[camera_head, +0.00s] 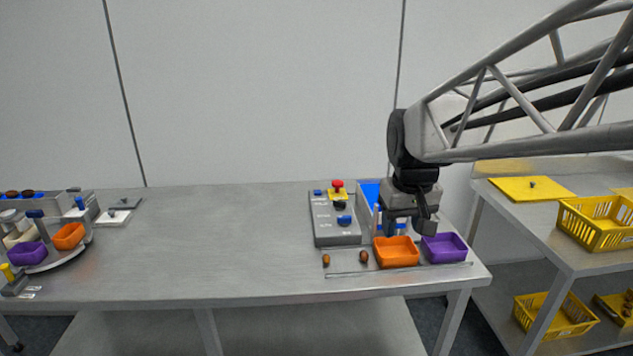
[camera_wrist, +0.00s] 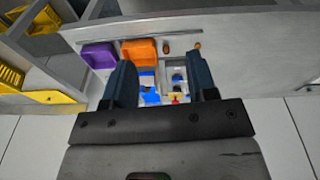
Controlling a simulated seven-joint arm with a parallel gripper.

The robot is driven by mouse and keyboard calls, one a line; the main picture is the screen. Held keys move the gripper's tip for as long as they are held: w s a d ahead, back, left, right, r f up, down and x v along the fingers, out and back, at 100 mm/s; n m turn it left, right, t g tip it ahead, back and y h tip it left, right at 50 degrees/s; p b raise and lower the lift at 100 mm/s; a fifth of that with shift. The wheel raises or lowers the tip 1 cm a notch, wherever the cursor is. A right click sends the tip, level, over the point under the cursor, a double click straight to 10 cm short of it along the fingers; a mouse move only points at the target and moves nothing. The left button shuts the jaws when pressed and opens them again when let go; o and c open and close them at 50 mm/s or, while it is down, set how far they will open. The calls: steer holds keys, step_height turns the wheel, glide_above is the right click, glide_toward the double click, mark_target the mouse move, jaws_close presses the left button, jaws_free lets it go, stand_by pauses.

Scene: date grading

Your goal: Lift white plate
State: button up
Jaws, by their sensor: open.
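The white plate (camera_head: 107,219) is a small flat square with a dark knob, lying on the left part of the steel table, just right of the round turntable. A similar grey plate (camera_head: 131,203) lies just behind it. My gripper (camera_head: 409,226) is far to the right of the white plate, above the right end of the table, behind the orange and purple bins. In the wrist view my gripper (camera_wrist: 161,78) has its two fingers apart with nothing held between them. The white plate does not show in the wrist view.
The turntable (camera_head: 65,259) carries more bins at left. The table's middle (camera_head: 220,235) is clear. Yellow crates (camera_head: 592,236) stand right.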

steer(key=w+d+f, duration=0.2)
steer(key=w+d, duration=0.1)
steer(key=w, duration=0.7)
steer(key=w+d+f+n+g, duration=0.1)
steer(key=w+d+f, duration=0.1)
steer(key=w, duration=0.9)
steer(key=w+d+f+n, duration=0.1)
steer(key=w+d+f, duration=0.2)
steer(key=w, duration=0.7)
steer(key=shift+w+d+g, duration=0.15)
steer(key=shift+d+g, duration=0.15)
steer(key=shift+d, duration=0.6)
steer(key=shift+f, duration=0.15)
steer(key=shift+f, duration=3.8)
jaws_close()
